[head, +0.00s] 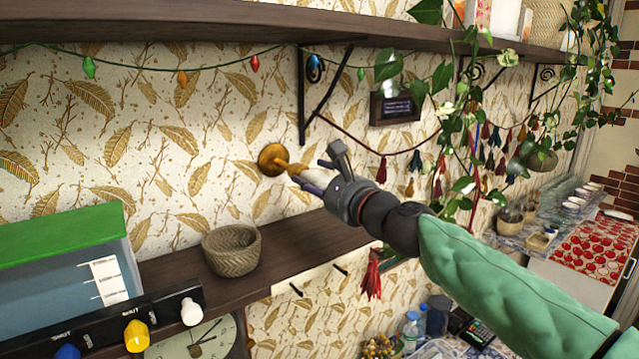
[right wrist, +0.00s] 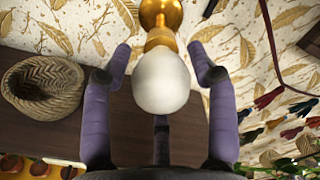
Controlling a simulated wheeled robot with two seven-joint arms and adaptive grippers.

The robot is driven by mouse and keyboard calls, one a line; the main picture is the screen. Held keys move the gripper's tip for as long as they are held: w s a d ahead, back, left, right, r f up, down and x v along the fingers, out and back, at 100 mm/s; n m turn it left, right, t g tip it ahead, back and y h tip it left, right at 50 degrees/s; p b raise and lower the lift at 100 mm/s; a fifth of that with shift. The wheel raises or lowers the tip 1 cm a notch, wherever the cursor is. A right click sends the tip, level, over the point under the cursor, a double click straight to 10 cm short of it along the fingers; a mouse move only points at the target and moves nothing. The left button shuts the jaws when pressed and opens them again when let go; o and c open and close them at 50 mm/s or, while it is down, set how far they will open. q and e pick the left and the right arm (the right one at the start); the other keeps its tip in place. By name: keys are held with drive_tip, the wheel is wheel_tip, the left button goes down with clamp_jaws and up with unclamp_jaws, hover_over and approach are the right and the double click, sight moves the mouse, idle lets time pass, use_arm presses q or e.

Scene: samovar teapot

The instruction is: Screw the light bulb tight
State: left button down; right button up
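A brass wall lamp (head: 271,159) with a round base is fixed to the leaf-patterned wall, and its socket (right wrist: 161,14) points out toward my right gripper. The white light bulb (right wrist: 160,82) sits in the brass socket in the right wrist view. My right gripper (head: 316,177) reaches up to the lamp from the right. Its purple fingers (right wrist: 160,52) stand on both sides of the bulb and below it, with visible gaps, so it is open and not holding the bulb. In the head view the gripper largely hides the bulb. My left gripper is not in view.
A dark wooden shelf (head: 305,236) runs below the lamp, with a woven basket (head: 232,249) on it. An upper shelf (head: 200,22) with a bracket (head: 303,95) is above. A green-lidded tank (head: 65,265) stands at left. Hanging vines (head: 470,130) and tassels are at right.

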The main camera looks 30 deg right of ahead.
drive_tip(key=shift+o, duration=0.4)
drive_tip(key=shift+w+a, duration=0.1)
drive_tip(key=shift+a, duration=0.25)
drive_tip(key=shift+s+d, duration=0.2)
drive_tip(key=shift+d, duration=0.1)
drive_tip(key=shift+s, duration=0.4)
drive_tip(key=s, duration=1.1)
drive_tip(key=shift+d, duration=0.2)
drive_tip(key=shift+w, duration=0.1)
